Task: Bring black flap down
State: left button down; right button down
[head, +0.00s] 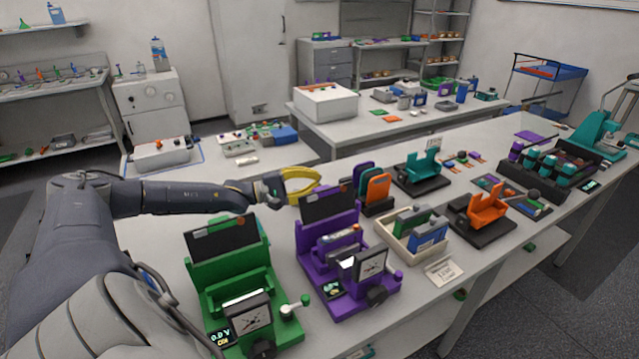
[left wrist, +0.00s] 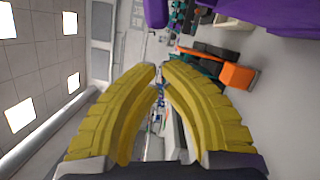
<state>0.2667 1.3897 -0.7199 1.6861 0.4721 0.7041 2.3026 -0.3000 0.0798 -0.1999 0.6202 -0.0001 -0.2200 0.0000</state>
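A green device (head: 209,284) at the front left of the bench carries a black flap (head: 222,237) that stands raised and tilted at its back. A purple device (head: 345,287) beside it carries another black flap (head: 328,204), also raised. My left gripper (head: 318,176) has yellow fingers and is in the air behind and above the purple device's flap, apart from it as far as I can tell. In the left wrist view the fingertips (left wrist: 159,67) are almost together with nothing held between them. My right gripper is not in view.
Right of the purple device are a beige bin (head: 391,243) with modules, an orange cradle (head: 484,212) and a teal cradle (head: 422,170). A dark battery tray (head: 540,178) is farther right.

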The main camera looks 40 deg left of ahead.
pick_arm(q)
jog(key=shift+s+d+r, duration=0.15)
jog(key=shift+s+d, duration=0.05)
jog(key=shift+d, duration=0.3)
jog(key=shift+s+d+r, duration=0.15)
jog(key=shift+s+d, duration=0.05)
jog(key=shift+d, duration=0.3)
jog(key=shift+d+r, duration=0.1)
jog(key=shift+r, duration=0.05)
jog(key=shift+r+m, duration=0.15)
jog(key=shift+m, duration=0.25)
